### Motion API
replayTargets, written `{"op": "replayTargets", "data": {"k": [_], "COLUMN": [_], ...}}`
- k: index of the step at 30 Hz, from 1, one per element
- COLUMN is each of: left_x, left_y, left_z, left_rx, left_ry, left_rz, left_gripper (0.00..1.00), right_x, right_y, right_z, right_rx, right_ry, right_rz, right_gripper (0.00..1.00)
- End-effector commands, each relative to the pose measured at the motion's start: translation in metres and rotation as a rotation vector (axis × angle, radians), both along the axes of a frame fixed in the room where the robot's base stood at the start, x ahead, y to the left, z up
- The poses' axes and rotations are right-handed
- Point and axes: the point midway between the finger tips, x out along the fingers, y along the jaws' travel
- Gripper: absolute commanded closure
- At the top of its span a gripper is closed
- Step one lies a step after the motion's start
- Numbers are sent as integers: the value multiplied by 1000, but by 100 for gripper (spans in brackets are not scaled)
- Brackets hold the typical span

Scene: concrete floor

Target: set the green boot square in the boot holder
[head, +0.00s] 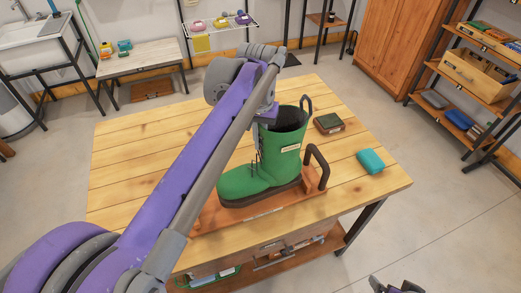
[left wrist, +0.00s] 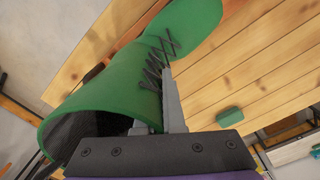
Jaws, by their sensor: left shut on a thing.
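The green boot (head: 285,150) stands roughly upright over the middle of the wooden table, toe to the left and dark opening up. My left gripper (head: 268,113) is shut on the rim of its shaft. The left wrist view shows the boot (left wrist: 110,92) close up, with the gripper fingers (left wrist: 158,118) at the rim beside the black laces. The boot holder, a reddish-brown board (head: 240,215) with a dark upright bracket (head: 317,165) at its right end, lies under the boot. I cannot tell whether the sole touches the board. My right gripper (head: 396,287) shows only partly at the bottom edge.
The table's left part is clear. A lower shelf (head: 330,245) under the table holds items. A bench, sink, cabinet and shelves stand farther back.

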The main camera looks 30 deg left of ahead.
Motion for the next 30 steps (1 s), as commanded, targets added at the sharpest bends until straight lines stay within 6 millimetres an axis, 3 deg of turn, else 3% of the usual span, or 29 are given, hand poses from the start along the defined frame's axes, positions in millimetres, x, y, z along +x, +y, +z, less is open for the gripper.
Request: {"op": "replayTargets", "data": {"k": [6, 17, 18, 23, 30], "left_x": [0, 0, 0, 0, 0], "left_y": [0, 0, 0, 0, 0], "left_z": [-28, -31, -32, -32, -31], "left_rx": [0, 0, 0, 0, 0], "left_ry": [0, 0, 0, 0, 0], "left_rz": [0, 0, 0, 0, 0], "left_gripper": [100, 100, 90, 64, 64], "right_x": [-1, -1, -1, -1, -1], "right_y": [0, 0, 0, 0, 0], "right_z": [-2, -3, -3, -3, -3], "right_rx": [0, 0, 0, 0, 0], "right_ry": [2, 2, 2, 2, 2], "right_rz": [0, 0, 0, 0, 0], "right_gripper": [0, 0, 0, 0, 0]}}
